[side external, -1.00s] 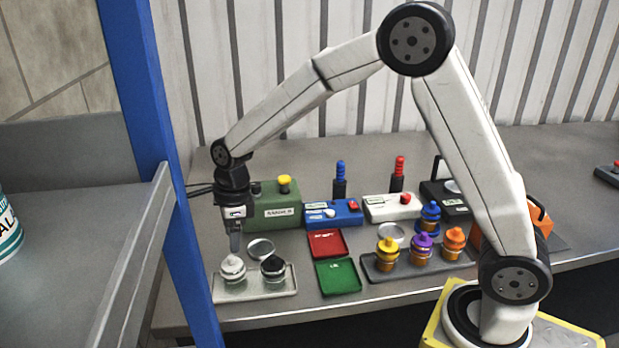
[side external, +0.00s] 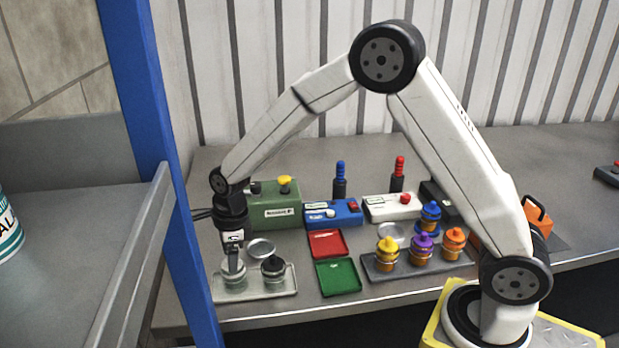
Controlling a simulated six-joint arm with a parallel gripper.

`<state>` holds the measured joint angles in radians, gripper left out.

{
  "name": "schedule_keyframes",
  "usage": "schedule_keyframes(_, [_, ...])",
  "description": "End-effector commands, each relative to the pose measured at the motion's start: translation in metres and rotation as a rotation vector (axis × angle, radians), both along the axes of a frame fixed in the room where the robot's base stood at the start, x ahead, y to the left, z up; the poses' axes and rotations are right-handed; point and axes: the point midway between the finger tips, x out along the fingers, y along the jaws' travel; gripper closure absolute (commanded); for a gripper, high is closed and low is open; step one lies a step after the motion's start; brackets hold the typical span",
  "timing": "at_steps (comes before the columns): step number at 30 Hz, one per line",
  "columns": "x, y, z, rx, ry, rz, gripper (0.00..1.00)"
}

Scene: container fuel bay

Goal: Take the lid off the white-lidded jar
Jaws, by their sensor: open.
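The white-lidded jar (side external: 234,284) stands upright at the left end of a pale tray (side external: 283,289). Its lid is largely hidden behind my gripper. My gripper (side external: 234,271) points straight down at the lid, with its fingers open at lid height. I cannot tell whether the fingers touch the lid. A dark-lidded jar (side external: 273,269) stands just to the right on the same tray.
A round metal dish (side external: 260,248) lies behind the jars. A red tray (side external: 327,243) and a green tray (side external: 338,277) lie to the right. Farther right, a grey rack (side external: 378,275) holds several colored-lidded jars. A green box (side external: 273,209) stands behind. A blue post (side external: 160,170) rises close on the left.

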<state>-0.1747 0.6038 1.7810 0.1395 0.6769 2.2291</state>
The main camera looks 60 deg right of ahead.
Motion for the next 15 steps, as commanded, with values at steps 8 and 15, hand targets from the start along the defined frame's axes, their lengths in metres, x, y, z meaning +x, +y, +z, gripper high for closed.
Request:
schedule_keyframes(8, [0.0001, -0.0001, 0.0003, 0.000, 0.000, 0.000, 0.36])
schedule_keyframes(15, [0.0000, -0.0002, 0.0004, 0.000, 0.000, 0.000, 1.00])
